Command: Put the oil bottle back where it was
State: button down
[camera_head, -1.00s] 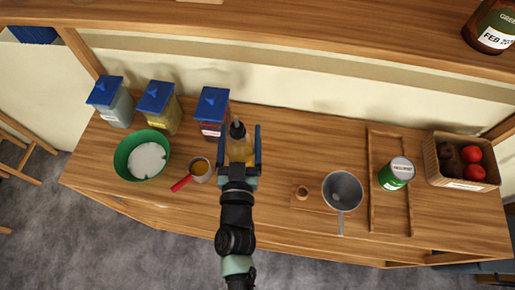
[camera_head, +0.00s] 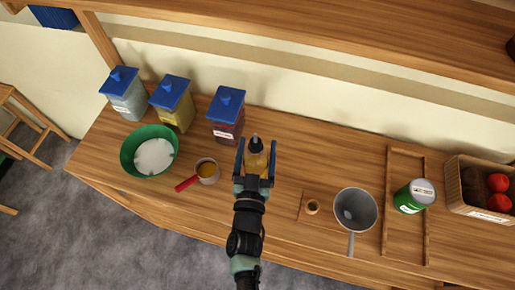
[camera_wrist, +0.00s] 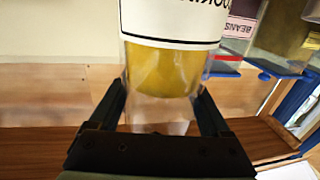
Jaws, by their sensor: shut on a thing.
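The oil bottle (camera_head: 257,161) has a dark cap and yellow liquid inside, and stands roughly upright between my fingers. It also shows in the wrist view (camera_wrist: 162,70), clear with a white label and a clear lower part. My gripper (camera_head: 256,165) is shut on it, one blue-tipped finger at each side. In the wrist view the gripper (camera_wrist: 160,112) closes around the lower part of the bottle. The bottle is over the wooden counter (camera_head: 300,160), just right of and in front of the red canister. I cannot tell whether its base touches the counter.
Three blue-lidded canisters, grey (camera_head: 125,95), yellow (camera_head: 173,103) and red (camera_head: 227,115), stand at left.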

jog(key=shift+r, duration=0.1)
grip_release()
jog(key=shift+f, duration=0.2)
jog(key=s+a+b, duration=0.1)
jog(key=s+b, duration=0.1)
jog(key=s, duration=1)
jog(key=shift+a+r, duration=0.15)
jog(key=shift+a, duration=0.25)
